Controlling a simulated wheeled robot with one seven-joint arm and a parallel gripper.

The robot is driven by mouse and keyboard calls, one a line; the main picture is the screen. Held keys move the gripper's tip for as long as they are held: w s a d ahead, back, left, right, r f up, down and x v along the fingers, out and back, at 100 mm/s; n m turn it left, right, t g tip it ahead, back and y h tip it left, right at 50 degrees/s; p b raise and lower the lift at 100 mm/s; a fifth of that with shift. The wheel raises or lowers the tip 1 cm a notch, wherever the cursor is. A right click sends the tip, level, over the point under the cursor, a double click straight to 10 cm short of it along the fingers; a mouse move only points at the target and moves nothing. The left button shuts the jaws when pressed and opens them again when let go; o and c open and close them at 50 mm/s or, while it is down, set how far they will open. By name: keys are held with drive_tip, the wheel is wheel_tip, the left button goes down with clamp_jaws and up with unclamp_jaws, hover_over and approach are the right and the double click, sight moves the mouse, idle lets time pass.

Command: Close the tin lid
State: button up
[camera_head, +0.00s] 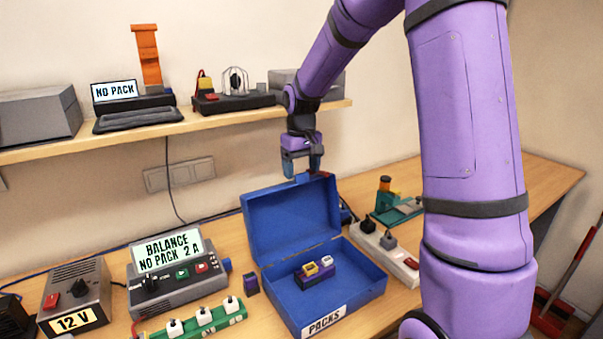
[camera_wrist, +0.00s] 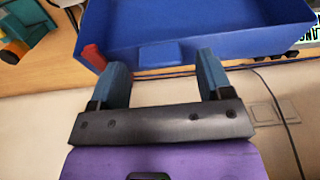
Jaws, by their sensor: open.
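The blue tin (camera_head: 350,302), labelled PACKS, stands on the bench with its lid (camera_head: 292,218) raised at the back. A small purple pack (camera_head: 316,277) with a yellow and a white connector lies inside the tin. My gripper (camera_head: 302,172) is at the top edge of the lid, its blue fingers pointing down. In the wrist view, the open fingers (camera_wrist: 163,78) are spread apart near the lid (camera_wrist: 200,32), with a blue tab at its edge between them. A red piece (camera_wrist: 92,57) sits at the lid's left edge there. I cannot tell whether the fingers touch the lid.
A balance charger (camera_head: 178,270) and a 12 V supply (camera_head: 78,295) stand left of the tin. A green strip (camera_head: 205,318) lies in front of the charger. A power strip (camera_head: 388,250) is close on the right. A shelf (camera_head: 220,120) with devices runs behind.

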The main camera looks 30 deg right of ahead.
drive_tip(key=shift+f, duration=0.8)
drive_tip(key=shift+c, duration=0.2)
drive_tip(key=c, duration=1.2)
drive_tip(key=shift+s, duration=0.1)
drive_tip(key=shift+c, duration=0.2)
